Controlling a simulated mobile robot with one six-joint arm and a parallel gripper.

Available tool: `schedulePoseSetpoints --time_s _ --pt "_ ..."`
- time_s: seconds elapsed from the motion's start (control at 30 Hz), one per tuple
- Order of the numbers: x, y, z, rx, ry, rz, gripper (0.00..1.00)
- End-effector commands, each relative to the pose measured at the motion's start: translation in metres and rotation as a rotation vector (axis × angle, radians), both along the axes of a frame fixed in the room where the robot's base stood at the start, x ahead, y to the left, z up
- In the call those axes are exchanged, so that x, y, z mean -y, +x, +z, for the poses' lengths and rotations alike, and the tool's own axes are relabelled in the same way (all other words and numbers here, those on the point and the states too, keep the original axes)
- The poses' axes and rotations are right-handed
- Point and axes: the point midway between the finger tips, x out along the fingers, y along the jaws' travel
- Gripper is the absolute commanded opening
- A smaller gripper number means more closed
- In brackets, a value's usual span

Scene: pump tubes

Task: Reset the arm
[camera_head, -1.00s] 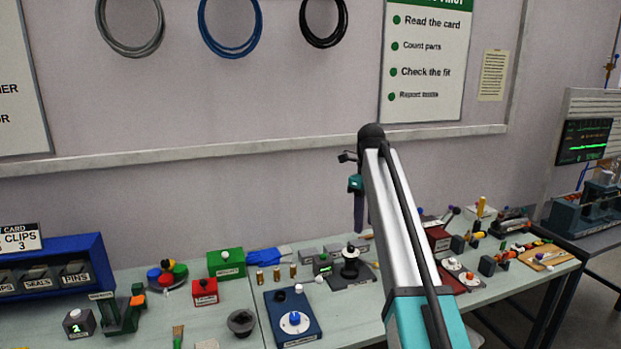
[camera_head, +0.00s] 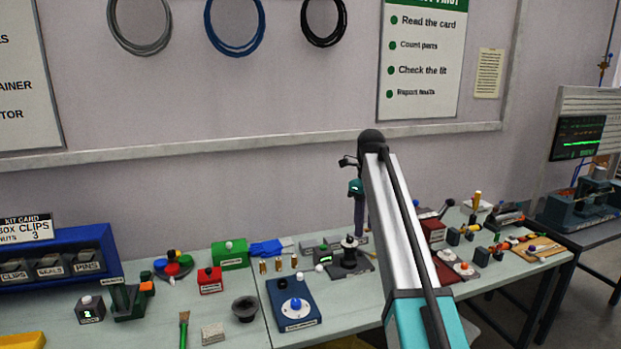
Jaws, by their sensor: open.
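My arm rises from the lower right of the head view to a dark elbow and bends down on its far side. My gripper (camera_head: 360,216) hangs below the teal wrist (camera_head: 355,187) over the back of the bench. It is open, though its fingers are small and seen nearly edge-on. It is in front of the wall, close above a black spool-like part (camera_head: 349,250) in the picture. I cannot tell whether it touches anything. No held thing shows.
The bench (camera_head: 235,284) carries a blue bin rack (camera_head: 68,238), a blue box with a round dial (camera_head: 294,308), a red box (camera_head: 209,282), a green box (camera_head: 229,256) and a black cup (camera_head: 244,309). My arm hides part of the right side.

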Motion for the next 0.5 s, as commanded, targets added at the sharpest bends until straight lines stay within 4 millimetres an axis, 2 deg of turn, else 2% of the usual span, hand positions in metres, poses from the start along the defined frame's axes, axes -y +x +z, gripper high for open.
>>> schedulePoseSetpoints --time_s 0.27,0.43,0.5 --pt "0.001 0.001 -0.043 -0.045 0.000 -0.001 0.43" --pt "0.002 -0.001 -0.081 -0.086 -0.001 -0.002 0.43" --pt "0.002 -0.005 -0.103 -0.108 -0.001 -0.002 0.43"
